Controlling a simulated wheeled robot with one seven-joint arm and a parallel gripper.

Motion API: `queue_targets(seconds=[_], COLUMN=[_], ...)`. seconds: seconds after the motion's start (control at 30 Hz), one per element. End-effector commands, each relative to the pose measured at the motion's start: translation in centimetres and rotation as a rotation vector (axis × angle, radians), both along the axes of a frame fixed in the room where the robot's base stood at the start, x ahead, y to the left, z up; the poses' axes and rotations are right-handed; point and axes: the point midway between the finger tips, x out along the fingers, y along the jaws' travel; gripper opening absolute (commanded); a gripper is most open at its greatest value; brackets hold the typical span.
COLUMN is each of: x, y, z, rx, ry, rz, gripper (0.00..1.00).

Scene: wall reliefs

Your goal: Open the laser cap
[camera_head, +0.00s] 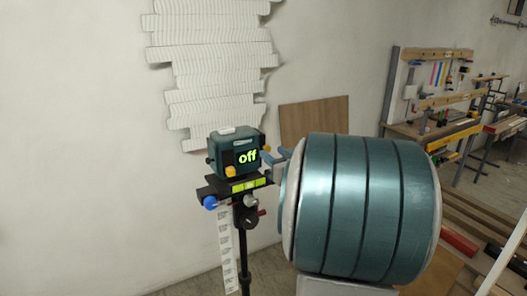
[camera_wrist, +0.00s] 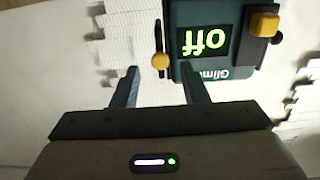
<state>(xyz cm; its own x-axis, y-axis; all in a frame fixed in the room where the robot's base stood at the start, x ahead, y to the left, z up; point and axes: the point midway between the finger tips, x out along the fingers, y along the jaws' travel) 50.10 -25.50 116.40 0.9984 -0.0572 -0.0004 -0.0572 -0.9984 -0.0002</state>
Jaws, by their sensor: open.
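The laser (camera_head: 228,140) is a dark teal box with a lit green "off" on its front, on a tripod left of my arm. It shows upside down in the wrist view (camera_wrist: 225,71). On its side, a dark upright piece with a yellow knob (camera_wrist: 161,61) sticks out, and I cannot tell for sure if this is the cap. A larger yellow block (camera_wrist: 264,24) is on the front. My gripper (camera_wrist: 160,70) is open and empty, its fingers either side of the yellow knob in the picture. I cannot tell if they touch it. In the head view my gripper (camera_head: 276,156) is right of the laser.
The tripod (camera_head: 244,240) has a blue knob (camera_head: 210,203) and a bubble level (camera_head: 249,185) under the laser. A white brick-like relief (camera_head: 215,70) is on the wall behind. A wooden board (camera_head: 314,115) leans behind my arm. Workbenches (camera_head: 430,128) stand far right.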

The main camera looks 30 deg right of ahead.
Motion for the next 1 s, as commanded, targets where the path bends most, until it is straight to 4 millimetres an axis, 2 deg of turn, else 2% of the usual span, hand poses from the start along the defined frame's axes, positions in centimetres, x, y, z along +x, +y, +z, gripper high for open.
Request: queue_targets(seconds=[0.03,0.2,0.5,0.53,0.6,0.67,0.83,1.0], x=[0.7,2.0,2.2,2.2,2.1,2.1,1.8,-0.9], y=[0.0,-0.1,-0.1,-0.1,-0.1,-0.1,-0.1,0.1], z=[0.0,0.0,0.0,0.0,0.0,0.0,0.0,0.1], rx=[0.000,0.001,0.000,0.000,0.000,0.000,0.000,-0.001], ry=[0.001,-0.001,0.000,0.000,0.000,0.000,0.000,0.000], rz=[0.001,0.000,0.000,0.000,0.000,0.000,-0.001,-0.002], gripper=[0.40,0.40,0.40,0.35,0.15,0.00,0.00,0.00])
